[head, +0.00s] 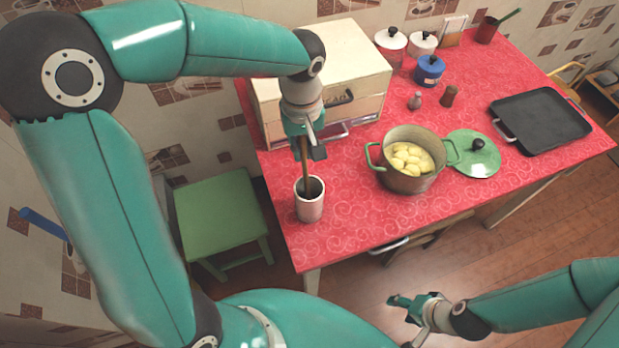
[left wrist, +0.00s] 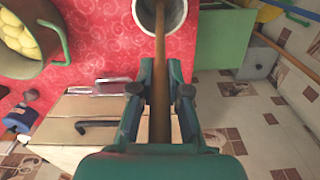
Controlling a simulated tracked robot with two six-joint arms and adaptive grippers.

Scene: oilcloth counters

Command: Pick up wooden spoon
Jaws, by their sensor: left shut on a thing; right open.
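The wooden spoon (head: 305,165) stands upright with its lower end inside a white cup-like holder (head: 310,208) near the left front corner of the red counter. My left gripper (head: 309,147) is above the holder and shut on the spoon's handle. In the left wrist view the spoon (left wrist: 160,60) runs between the fingers (left wrist: 160,95) into the holder (left wrist: 174,12). The spoon's lower end is hidden inside the holder. My right gripper (head: 415,310) is open and empty, low in front of the counter.
A pot of potatoes (head: 405,180) stands right of the holder, with a green lid (head: 474,155) beside it. A cream drawer cabinet (head: 345,60) is behind my left gripper. A dark tray (head: 540,120) lies at the right. A green stool (head: 218,210) stands left of the counter.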

